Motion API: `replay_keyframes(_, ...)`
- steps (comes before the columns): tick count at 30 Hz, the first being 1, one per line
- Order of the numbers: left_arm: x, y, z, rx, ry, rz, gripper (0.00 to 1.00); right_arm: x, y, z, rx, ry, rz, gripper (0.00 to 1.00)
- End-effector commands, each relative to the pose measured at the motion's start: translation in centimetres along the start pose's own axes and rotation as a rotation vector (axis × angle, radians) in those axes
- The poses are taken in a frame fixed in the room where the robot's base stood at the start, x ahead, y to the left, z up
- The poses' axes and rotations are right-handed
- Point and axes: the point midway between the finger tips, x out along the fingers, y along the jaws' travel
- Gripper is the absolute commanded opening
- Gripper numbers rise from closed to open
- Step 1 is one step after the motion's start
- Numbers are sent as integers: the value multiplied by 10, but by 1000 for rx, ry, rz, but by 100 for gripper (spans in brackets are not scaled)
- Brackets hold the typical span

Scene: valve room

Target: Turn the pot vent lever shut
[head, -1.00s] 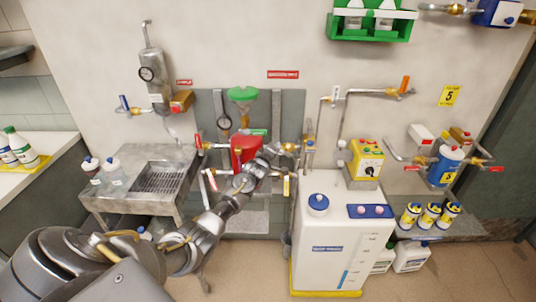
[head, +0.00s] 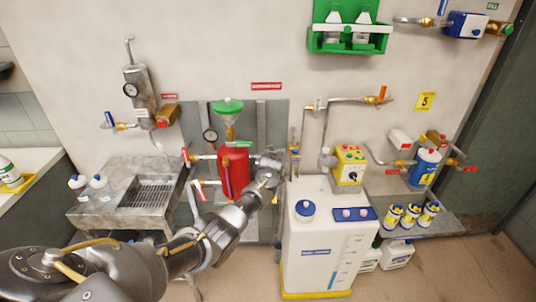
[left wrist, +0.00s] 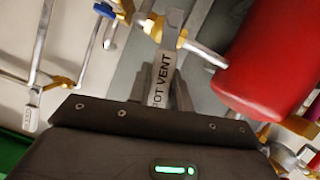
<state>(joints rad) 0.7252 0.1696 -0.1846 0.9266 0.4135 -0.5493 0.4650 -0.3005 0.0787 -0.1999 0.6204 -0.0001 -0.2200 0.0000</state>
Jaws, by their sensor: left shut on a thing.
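The pot vent lever (left wrist: 161,72) is a grey bar marked "POT VENT" in the left wrist view, joined to a brass valve (left wrist: 165,30) with a pale pipe. My left gripper (left wrist: 160,98) is shut on the lever, with a finger on each side of it. In the head view my left gripper (head: 270,166) is at the right side of the red pot (head: 233,172) and covers the lever there. The pot also shows at the right of the left wrist view (left wrist: 275,60). My right gripper is not in view.
A green funnel (head: 228,107) stands above the pot. A metal sink (head: 120,205) is at the left. Pipes run along the wall.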

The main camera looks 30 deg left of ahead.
Motion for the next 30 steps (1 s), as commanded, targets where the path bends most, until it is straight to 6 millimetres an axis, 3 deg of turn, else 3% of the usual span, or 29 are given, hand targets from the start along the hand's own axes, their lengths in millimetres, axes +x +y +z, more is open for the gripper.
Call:
replay_keyframes(12, 1, 14, 1, 191, 2, -77, 0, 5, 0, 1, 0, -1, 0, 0)
replay_keyframes(30, 1, 15, 1, 228, 2, -91, 0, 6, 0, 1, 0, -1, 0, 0)
